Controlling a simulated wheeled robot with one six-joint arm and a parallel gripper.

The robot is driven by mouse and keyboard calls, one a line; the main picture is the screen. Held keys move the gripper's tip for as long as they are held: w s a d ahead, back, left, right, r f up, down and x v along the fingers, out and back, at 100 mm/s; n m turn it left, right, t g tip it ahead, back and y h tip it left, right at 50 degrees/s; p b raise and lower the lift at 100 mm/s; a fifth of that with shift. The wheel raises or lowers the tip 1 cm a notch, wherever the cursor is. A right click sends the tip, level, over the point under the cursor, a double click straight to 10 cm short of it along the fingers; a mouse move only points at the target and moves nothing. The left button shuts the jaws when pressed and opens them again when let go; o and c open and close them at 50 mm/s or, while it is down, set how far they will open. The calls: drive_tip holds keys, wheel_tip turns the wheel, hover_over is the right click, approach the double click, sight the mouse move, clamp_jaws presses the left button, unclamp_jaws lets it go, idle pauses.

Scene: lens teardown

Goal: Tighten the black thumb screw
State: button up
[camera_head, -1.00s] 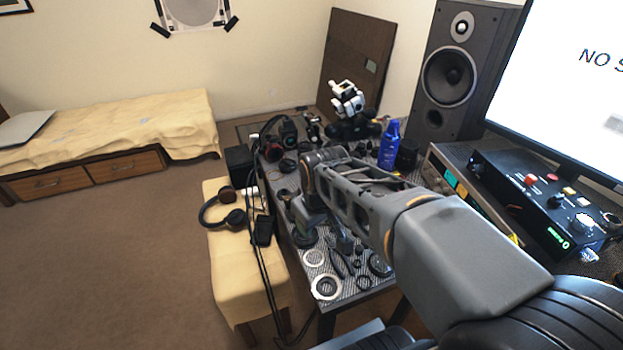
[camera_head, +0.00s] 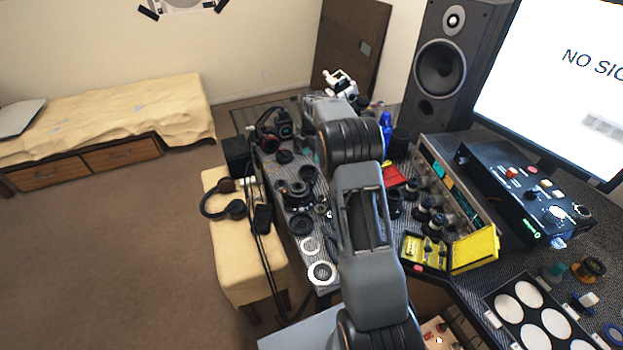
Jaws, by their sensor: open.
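I cannot pick out the black thumb screw; at this size it does not stand apart from the many small dark parts. Black lens parts and rings (camera_head: 301,225) lie on the patterned bench to the left of my arm. My arm rises from the bottom centre, bends at a dark elbow and reaches toward the far end of the bench.
Headphones (camera_head: 237,209) lie on a cream bench seat to the left. An open yellow case (camera_head: 476,249), a control box (camera_head: 525,192) and a tray of white discs (camera_head: 521,305) fill the right. A tall speaker (camera_head: 440,68) stands behind. Open carpet lies left.

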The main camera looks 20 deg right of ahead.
sight(311, 182)
wheel_tip(311, 182, down, 13)
drive_tip(key=shift+p, duration=0.95)
clamp_jaws()
